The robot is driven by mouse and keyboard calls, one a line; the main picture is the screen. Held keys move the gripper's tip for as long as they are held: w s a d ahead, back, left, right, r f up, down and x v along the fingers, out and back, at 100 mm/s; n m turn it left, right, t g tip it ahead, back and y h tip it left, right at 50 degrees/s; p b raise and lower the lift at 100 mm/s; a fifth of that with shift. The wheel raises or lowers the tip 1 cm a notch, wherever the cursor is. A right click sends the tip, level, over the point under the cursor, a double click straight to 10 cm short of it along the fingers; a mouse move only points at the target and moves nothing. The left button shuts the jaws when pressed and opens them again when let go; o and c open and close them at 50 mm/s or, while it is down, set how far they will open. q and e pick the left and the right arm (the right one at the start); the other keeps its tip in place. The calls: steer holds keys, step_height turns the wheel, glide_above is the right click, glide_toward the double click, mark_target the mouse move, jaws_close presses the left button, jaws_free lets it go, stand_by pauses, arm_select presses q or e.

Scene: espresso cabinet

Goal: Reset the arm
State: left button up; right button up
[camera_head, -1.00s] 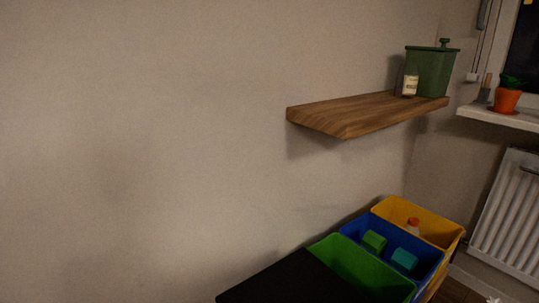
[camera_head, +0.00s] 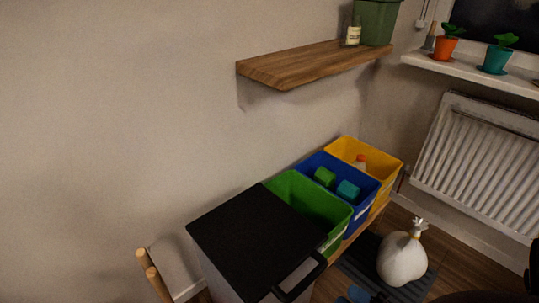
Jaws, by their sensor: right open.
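My right gripper (camera_head: 533,272) shows only as a dark shape cut off at the lower right edge, with another dark part along the bottom edge near it. It looks open, with nothing seen between its fingers. It is to the right of the white tied bag (camera_head: 401,262) on the floor and appears apart from it. My left gripper is not in view.
A black-lidded bin (camera_head: 250,235) stands beside green (camera_head: 322,208), blue (camera_head: 356,205) and yellow (camera_head: 385,167) bins. A wooden shelf (camera_head: 300,65) juts from the wall above. A radiator (camera_head: 480,155) is under the windowsill at right. Wooden rods (camera_head: 146,262) show at lower left.

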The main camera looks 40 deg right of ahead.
steer(key=w+a+r+m+g+h+p, duration=0.1)
steer(key=a+r+m+g+h+p, duration=0.25)
steer(key=r+m+p, duration=0.65)
arm_select(q)
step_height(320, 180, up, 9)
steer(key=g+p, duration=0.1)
steer(key=p, duration=0.4)
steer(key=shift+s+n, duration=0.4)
arm_select(e)
steer(key=s+a+r+m+g, duration=0.6)
steer(key=s, duration=0.1)
steer(key=shift+s, duration=0.2)
steer(key=shift+r+h, duration=0.1)
steer(key=shift+h, duration=0.15)
